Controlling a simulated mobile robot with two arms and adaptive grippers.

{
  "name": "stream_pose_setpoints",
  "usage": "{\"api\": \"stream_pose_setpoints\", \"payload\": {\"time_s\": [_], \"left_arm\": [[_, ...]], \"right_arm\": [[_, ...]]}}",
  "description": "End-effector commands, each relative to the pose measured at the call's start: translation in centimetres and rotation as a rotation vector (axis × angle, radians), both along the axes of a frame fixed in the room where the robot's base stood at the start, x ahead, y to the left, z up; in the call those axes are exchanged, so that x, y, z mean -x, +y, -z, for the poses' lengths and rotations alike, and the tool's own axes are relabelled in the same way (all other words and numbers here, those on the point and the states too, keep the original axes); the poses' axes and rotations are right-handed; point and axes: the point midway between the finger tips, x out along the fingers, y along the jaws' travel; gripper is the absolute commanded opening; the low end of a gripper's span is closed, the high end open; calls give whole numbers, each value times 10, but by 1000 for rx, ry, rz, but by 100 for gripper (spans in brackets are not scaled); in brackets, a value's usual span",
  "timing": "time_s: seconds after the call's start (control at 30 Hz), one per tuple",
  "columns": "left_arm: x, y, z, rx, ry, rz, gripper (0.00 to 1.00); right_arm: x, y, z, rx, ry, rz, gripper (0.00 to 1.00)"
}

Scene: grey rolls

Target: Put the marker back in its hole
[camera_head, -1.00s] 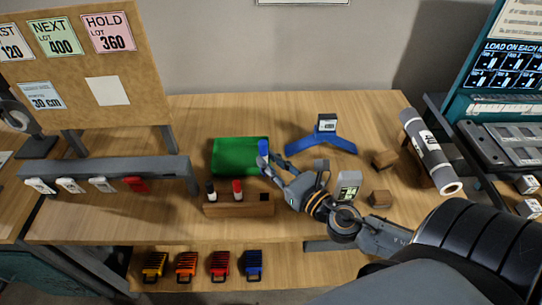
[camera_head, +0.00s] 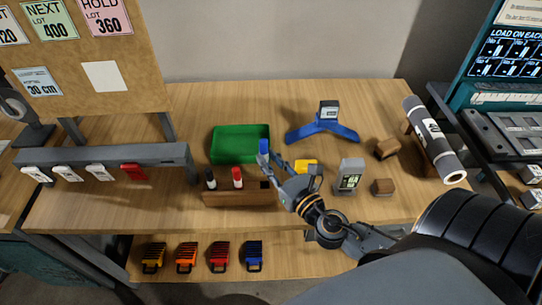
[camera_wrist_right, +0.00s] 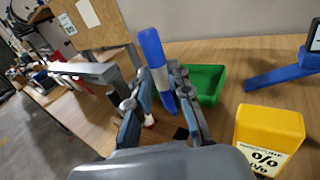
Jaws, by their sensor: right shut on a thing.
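A blue-capped marker (camera_head: 263,147) is held by my right gripper (camera_head: 269,161), whose fingers are shut on it. It also shows between the fingers in the right wrist view (camera_wrist_right: 154,52), roughly upright and slightly slanted in that picture. In the head view it appears just above the wooden holder (camera_head: 238,199), over its right end. The holder carries a black marker (camera_head: 210,179) and a red marker (camera_head: 237,177). A dark square hole (camera_head: 265,184) shows empty at its right end. The marker's lower end is hidden in the head view. My left gripper is not in view.
A green tray (camera_head: 216,147) lies behind the holder. A yellow block (camera_head: 306,164), a grey device (camera_head: 349,177) and brown blocks (camera_head: 383,187) stand to the right. A blue stand (camera_head: 320,129) is farther back. A grey rail (camera_head: 105,157) stands left.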

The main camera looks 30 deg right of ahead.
Motion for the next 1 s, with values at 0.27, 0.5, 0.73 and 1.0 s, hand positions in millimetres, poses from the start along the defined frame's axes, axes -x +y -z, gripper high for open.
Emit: {"api": "stream_pose_setpoints", "payload": {"time_s": [0.27,0.5,0.73,1.0], "left_arm": [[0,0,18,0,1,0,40],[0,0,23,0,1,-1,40],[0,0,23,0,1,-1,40],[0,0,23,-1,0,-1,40]], "right_arm": [[0,2,27,-2,-1,70,0],[0,3,36,-2,-1,99,0],[0,3,36,-1,0,103,0],[0,3,36,-1,0,102,0]]}}
